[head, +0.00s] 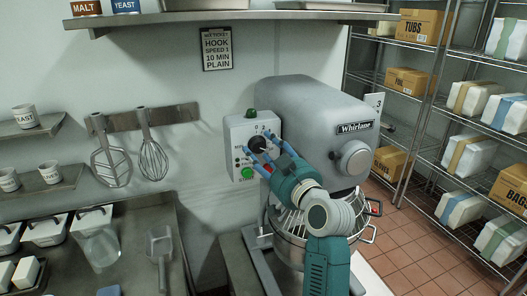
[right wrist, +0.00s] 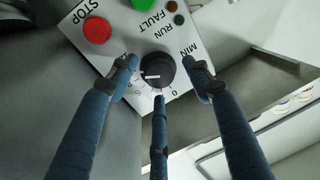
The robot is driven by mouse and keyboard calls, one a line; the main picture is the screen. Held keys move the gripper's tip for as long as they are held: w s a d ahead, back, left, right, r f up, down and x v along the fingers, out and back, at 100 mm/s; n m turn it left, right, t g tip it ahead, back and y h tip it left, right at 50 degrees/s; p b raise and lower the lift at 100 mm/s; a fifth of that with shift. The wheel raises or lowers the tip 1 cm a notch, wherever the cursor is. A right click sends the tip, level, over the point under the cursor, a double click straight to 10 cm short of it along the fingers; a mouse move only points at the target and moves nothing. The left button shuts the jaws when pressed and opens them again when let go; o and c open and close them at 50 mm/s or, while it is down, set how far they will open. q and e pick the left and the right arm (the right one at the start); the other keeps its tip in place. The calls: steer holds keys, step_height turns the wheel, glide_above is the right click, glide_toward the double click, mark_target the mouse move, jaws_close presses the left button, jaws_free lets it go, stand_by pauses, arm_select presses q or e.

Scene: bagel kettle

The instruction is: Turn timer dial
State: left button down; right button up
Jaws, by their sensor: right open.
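The black timer dial (head: 257,144) is on the white control box (head: 235,132) on the wall, left of the mixer. In the right wrist view the dial (right wrist: 158,68) shows a white pointer mark aimed left, with a scale and a "0" below it. My right gripper (head: 257,153) is open. In the right wrist view, its three blue fingers (right wrist: 162,70) are spread around the dial, one at the left, one at the right and one below. Whether any finger touches the dial, I cannot tell. My left gripper is not in view.
The box also has a red stop button (right wrist: 97,30) and a green button (head: 247,173). The grey mixer (head: 315,125) stands right of it. A whisk (head: 153,160) hangs left. A sign (head: 216,49) reads "hook, speed 1, 10 min, plain".

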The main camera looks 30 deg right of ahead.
steer(key=s+a, duration=0.1)
steer(key=s, duration=0.6)
steer(key=shift+s, duration=0.25)
steer(key=shift+f, duration=0.15)
